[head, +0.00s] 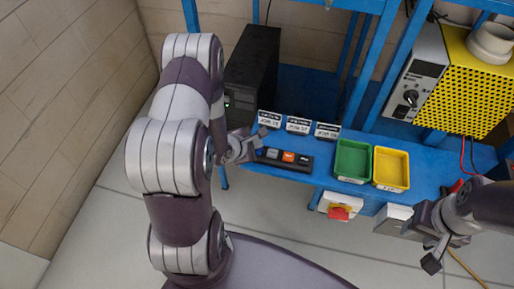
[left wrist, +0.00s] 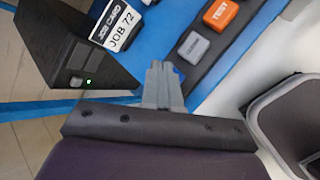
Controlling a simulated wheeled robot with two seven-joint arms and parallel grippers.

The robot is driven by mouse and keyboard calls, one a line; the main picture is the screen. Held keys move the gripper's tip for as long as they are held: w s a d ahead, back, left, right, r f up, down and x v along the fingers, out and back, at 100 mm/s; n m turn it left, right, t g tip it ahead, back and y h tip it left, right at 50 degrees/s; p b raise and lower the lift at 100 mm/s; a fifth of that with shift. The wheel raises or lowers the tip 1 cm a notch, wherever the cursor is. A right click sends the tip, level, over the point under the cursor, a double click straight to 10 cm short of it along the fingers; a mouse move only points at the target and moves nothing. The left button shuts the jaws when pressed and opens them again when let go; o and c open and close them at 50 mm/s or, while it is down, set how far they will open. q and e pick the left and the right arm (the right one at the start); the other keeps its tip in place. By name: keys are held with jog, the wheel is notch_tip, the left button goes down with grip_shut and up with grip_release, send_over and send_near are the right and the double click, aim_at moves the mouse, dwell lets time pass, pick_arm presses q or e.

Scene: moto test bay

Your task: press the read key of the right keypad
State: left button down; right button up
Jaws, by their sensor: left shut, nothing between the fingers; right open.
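One black keypad (head: 284,159) lies along the front of the blue bench in the head view, with a grey key, an orange key and a dark key. In the left wrist view, the orange key (left wrist: 221,13) reads TEST, and the grey key (left wrist: 194,46) has a label too small to read. I cannot make out a read key, and I see no second keypad. My left gripper (head: 258,139) is shut and empty at the keypad's left end; its fingers show in the left wrist view (left wrist: 163,82), short of the grey key. My right gripper (head: 432,252) is open at the lower right.
Several job cards (head: 298,125) stand behind the keypad. A black box (head: 253,70) stands behind my left gripper. Green (head: 352,160) and yellow (head: 391,168) trays sit right of the keypad. A red switch (head: 339,213) is on the bench front.

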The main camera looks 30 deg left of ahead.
pick_arm(q)
jog(key=shift+f, duration=0.65)
dwell(0.6)
dwell(0.3)
jog(key=shift+r+p, duration=0.9)
jog(key=shift+r, duration=0.1)
notch_tip(320, 180, up, 5)
jog(key=p, duration=0.5)
dwell(0.4)
